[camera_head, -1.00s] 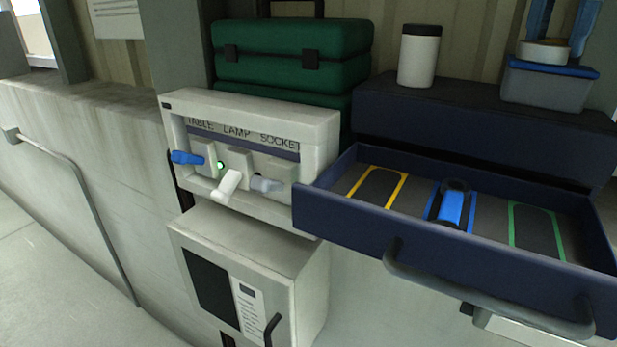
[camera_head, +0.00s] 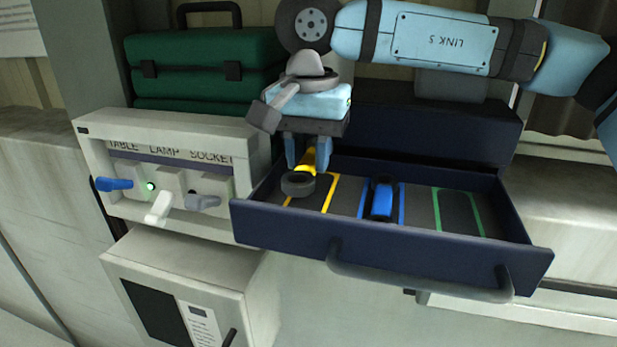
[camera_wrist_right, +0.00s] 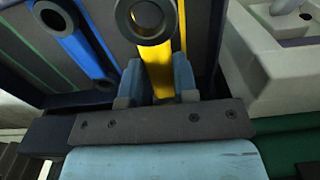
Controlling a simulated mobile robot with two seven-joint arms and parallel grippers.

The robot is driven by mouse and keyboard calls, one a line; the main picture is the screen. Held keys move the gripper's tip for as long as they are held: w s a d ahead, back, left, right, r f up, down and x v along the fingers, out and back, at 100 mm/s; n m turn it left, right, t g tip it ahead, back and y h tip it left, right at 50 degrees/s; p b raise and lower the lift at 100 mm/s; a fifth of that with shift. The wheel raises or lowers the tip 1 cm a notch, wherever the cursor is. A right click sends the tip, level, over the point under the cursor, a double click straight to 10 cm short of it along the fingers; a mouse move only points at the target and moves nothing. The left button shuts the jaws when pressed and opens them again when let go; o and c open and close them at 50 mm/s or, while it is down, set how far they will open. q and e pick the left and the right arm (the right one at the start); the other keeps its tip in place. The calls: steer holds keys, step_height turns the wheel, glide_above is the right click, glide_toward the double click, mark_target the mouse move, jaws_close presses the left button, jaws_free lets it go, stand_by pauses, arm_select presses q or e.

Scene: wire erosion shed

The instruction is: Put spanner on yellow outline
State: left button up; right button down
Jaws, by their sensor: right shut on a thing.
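The spanner, with a yellow handle (camera_head: 307,164) and a dark ring end (camera_head: 298,185), is in my right gripper (camera_head: 309,160). The gripper points down, its two fingers on either side of the handle. The right wrist view shows the yellow handle (camera_wrist_right: 158,72) between the fingers, ring end outward. The yellow outline (camera_head: 331,194) is at the left end of the open drawer (camera_head: 290,226). The spanner is over its left part and hides some of it. I cannot tell whether the spanner touches the drawer floor. My left gripper is not in view.
A blue spanner (camera_head: 382,199) lies in the blue outline, right of the yellow one. The green outline (camera_head: 459,212) is empty. The switch panel (camera_head: 170,180) stands close left of the drawer. A green case (camera_head: 200,60) is behind it.

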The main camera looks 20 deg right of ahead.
mark_target(308, 199)
step_height(308, 199, down, 4)
steer(key=shift+f+p, duration=0.25)
steer(key=shift+p, duration=0.05)
steer(key=shift+f, duration=0.25)
steer(key=c, duration=0.9)
jaws_free()
steer(key=shift+r, duration=0.1)
steer(key=shift+r, duration=0.2)
step_height(308, 199, up, 12)
steer(key=shift+f+b, duration=0.1)
steer(key=shift+b, duration=0.6)
